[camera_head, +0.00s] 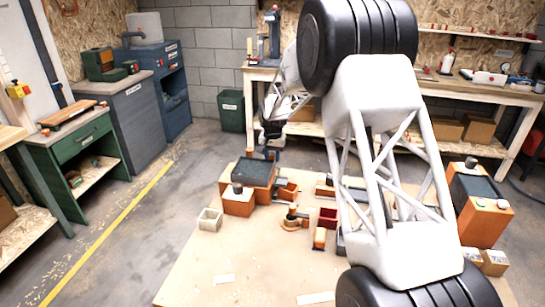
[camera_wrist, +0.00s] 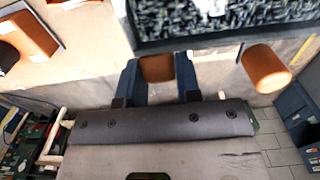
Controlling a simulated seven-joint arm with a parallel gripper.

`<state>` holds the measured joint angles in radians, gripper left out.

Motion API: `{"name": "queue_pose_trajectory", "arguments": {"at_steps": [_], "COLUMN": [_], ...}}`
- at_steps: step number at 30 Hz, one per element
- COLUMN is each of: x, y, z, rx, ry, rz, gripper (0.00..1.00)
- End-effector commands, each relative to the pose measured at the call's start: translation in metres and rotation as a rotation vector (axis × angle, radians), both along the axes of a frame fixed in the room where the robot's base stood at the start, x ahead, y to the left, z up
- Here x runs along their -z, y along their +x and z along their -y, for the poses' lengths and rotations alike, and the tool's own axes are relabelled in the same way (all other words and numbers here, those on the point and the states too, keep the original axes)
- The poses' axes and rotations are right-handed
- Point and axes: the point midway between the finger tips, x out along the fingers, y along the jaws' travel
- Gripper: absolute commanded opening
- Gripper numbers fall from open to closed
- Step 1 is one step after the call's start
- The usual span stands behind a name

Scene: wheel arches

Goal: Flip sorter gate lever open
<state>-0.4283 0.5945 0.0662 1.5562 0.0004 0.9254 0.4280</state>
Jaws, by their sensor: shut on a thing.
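My gripper (camera_wrist: 158,62) shows two blue fingers in the wrist view, shut on a small orange-brown piece (camera_wrist: 157,70) between them. This piece may be the gate lever's handle; its lower part and any pivot are hidden. It sits just in front of a dark-rimmed bin with grainy dark contents (camera_wrist: 220,14). In the head view my gripper (camera_head: 271,149) is low, at the back of the orange, dark-topped unit (camera_head: 253,172). The fingertips and the held piece are too small to tell there.
In the wrist view an orange cylinder (camera_wrist: 267,67) stands right of the fingers and an orange block (camera_wrist: 30,35) lies left. In the head view a pale open box (camera_head: 209,220) and a red bin (camera_head: 328,217) stand on the board. The board's front left is mostly clear.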

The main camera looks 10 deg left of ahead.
Motion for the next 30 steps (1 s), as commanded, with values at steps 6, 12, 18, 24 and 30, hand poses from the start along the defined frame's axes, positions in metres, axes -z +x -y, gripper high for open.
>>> {"name": "queue_pose_trajectory", "arguments": {"at_steps": [6, 12, 18, 24, 30], "x": [-0.001, -0.002, -0.002, -0.003, 0.0], "y": [0.003, 0.008, 0.018, 0.031, 0.044], "z": [0.0, 0.0, 0.0, 0.0, 0.0], "rx": [0.001, 0.0, 0.001, 0.001, 0.001], "ry": [0.001, 0.001, 0.001, 0.001, 0.001], "rz": [-0.018, -0.077, -0.184, -0.325, -0.472], "gripper": [0.0, 0.0, 0.0, 0.0, 0.0]}}
